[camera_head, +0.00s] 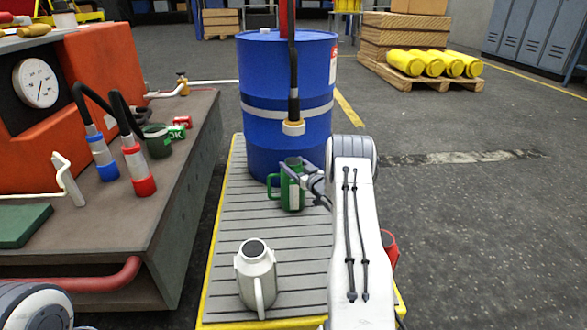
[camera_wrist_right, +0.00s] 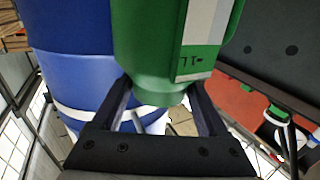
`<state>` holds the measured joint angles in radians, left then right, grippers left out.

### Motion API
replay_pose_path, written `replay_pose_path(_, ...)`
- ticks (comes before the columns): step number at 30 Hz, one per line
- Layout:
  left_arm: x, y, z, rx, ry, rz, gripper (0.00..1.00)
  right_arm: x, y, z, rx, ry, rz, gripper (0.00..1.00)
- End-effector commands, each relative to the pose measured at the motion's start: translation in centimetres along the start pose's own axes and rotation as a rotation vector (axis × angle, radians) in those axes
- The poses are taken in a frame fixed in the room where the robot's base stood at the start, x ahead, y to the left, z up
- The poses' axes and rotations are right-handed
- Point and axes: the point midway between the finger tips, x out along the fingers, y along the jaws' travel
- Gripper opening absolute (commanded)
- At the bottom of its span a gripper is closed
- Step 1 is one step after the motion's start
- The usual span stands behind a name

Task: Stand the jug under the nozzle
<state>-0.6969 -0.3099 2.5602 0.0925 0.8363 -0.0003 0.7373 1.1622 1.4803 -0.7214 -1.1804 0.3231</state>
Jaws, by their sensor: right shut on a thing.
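A green jug (camera_head: 292,197) with its handle to the left stands upright in front of the blue drum. My right gripper (camera_head: 312,178) is shut on it from the right. In the right wrist view the jug (camera_wrist_right: 160,45) sits between the two dark fingers (camera_wrist_right: 160,105). A nozzle (camera_head: 293,128) with a pale ring hangs on a black hose, above the jug in the picture. I cannot tell whether the jug's base touches the slats or is exactly below the nozzle. My left gripper is out of view.
A pale grey jug (camera_head: 257,283) stands on the near part of the yellow-edged slatted platform (camera_head: 225,232). The blue drum (camera_head: 270,95) stands behind. A red object (camera_head: 390,250) is partly hidden by my right arm. A workbench (camera_head: 185,170) with hoses and a gauge is at left.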

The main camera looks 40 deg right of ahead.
Motion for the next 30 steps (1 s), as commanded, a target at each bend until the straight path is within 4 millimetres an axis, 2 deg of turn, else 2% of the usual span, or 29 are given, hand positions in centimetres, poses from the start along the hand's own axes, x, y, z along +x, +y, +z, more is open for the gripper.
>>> replay_pose_path(6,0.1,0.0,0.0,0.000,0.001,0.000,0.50,0.0,0.0,0.2,0.000,0.002,0.000,0.00)
replay_pose_path(7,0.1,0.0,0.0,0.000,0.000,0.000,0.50,0.0,0.0,0.2,0.000,0.000,0.000,0.84)
replay_pose_path(8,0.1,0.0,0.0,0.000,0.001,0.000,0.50,0.0,0.0,0.2,0.000,0.000,0.000,0.95)
replay_pose_path(9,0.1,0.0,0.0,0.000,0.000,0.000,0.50,0.0,0.0,0.2,0.000,0.000,0.000,1.00)
replay_pose_path(18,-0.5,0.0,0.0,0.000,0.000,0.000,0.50,-0.3,0.0,-0.3,0.001,-0.002,0.001,1.00)
replay_pose_path(30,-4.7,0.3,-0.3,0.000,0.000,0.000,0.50,-6.4,0.1,-0.4,0.002,-0.003,0.003,1.00)
